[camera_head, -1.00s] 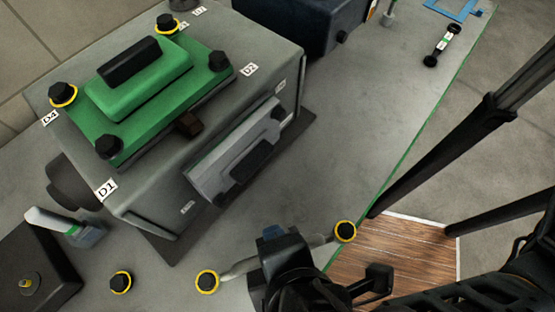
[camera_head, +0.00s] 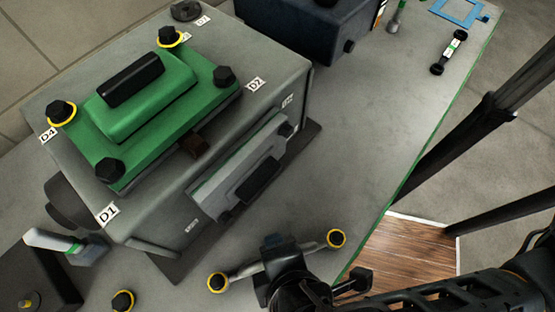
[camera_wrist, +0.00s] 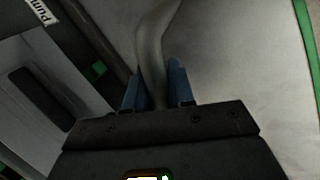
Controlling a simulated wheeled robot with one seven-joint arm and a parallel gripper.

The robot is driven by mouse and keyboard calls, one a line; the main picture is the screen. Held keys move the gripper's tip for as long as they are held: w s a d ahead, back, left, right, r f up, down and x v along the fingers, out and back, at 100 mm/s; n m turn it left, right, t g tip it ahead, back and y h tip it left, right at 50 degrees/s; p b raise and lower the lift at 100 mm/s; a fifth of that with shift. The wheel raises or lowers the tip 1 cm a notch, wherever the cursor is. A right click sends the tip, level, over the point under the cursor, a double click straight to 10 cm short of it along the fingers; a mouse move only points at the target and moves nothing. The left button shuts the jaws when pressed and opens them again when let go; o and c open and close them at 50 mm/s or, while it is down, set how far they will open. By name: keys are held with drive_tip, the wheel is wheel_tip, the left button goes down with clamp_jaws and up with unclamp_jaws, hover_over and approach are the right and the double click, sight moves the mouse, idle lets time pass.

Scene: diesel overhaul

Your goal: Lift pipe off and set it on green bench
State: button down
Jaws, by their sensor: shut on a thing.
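The pipe (camera_head: 300,251) is a grey, slightly bent tube with a yellow-ringed dark fitting at each end. My gripper (camera_head: 272,246) is shut on the middle of it, near the front of the bench. In the wrist view, the pipe (camera_wrist: 152,40) runs between the two blue fingers of my gripper (camera_wrist: 156,88). The bench (camera_head: 365,135) has a grey top and a green edge. The pipe shows over the bench top beside that edge; whether it touches the top I cannot tell.
The grey engine block (camera_head: 150,215) with a green cover (camera_head: 140,110) and black bolts stands left of the pipe. A yellow-ringed bolt (camera_head: 122,301) is at the lower left. A dark blue box (camera_head: 300,30) stands at the back.

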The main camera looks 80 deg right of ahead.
drive_tip(key=c, duration=0.9)
unclamp_jaws()
drive_tip(key=shift+v, duration=3.9)
